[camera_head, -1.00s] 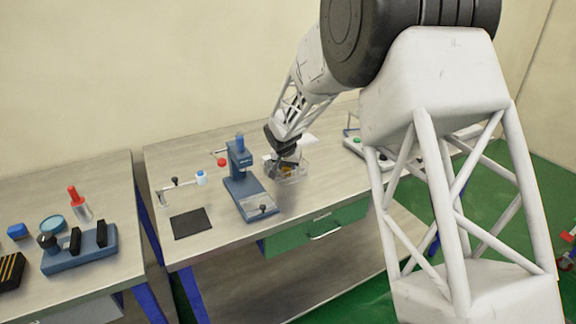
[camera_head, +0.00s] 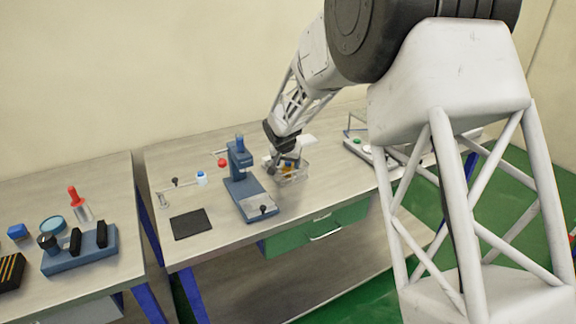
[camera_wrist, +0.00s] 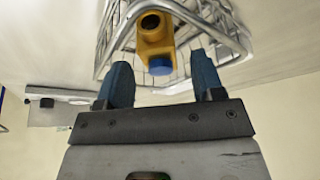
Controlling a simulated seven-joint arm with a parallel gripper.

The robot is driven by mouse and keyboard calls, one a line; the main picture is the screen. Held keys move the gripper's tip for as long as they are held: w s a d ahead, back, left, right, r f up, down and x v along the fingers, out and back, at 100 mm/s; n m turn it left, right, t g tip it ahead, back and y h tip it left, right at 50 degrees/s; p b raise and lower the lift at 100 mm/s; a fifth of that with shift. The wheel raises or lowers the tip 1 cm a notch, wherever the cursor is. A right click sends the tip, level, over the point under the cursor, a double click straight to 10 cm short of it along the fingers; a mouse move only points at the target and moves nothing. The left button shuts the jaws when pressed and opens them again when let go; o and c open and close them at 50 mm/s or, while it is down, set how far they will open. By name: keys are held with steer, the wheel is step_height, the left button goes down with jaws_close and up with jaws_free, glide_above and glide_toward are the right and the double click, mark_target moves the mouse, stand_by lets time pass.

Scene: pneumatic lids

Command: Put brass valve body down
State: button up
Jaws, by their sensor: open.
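The brass valve body (camera_wrist: 155,38) is yellow with a dark round bore and a blue end. It lies inside a wire basket (camera_wrist: 112,22) in the wrist view. In the head view it is a small yellow spot (camera_head: 287,166) inside the basket (camera_head: 303,175). My gripper (camera_wrist: 161,72) is open, with its two blue-grey fingers apart. The valve body lies just beyond the fingertips, and nothing is held between them. In the head view my gripper (camera_head: 274,161) is at the left side of the basket, partly hidden by the wrist.
A blue press (camera_head: 240,180) stands left of the basket. A dark mat (camera_head: 190,223) and a small lever fixture (camera_head: 178,183) are further left. A pale device with a green button (camera_head: 368,150) is to the right. Bare bench lies in front of the basket.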

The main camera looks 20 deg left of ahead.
steer(key=v, duration=0.9)
steer(key=shift+r, duration=0.3)
steer(key=shift+s, duration=0.1)
steer(key=shift+d, duration=0.1)
stand_by(0.4)
steer(key=s+d+r, duration=0.4)
steer(key=s+d, duration=0.2)
steer(key=d, duration=0.4)
steer(key=s+d+r, duration=0.4)
steer(key=s+d, duration=0.2)
steer(key=d, duration=0.3)
steer(key=s+d+r, duration=0.4)
steer(key=s+d, duration=0.2)
steer(key=d, duration=0.4)
steer(key=s+d+f, duration=0.1)
steer(key=s+d, duration=0.4)
steer(key=s, duration=0.4)
steer(key=s+d+f+g, duration=0.1)
steer(key=s+d, duration=0.4)
steer(key=s, duration=0.5)
steer(key=s+d+f, duration=0.1)
steer(key=s+d, duration=0.5)
steer(key=s, duration=0.4)
steer(key=shift+f+m+g, duration=0.4)
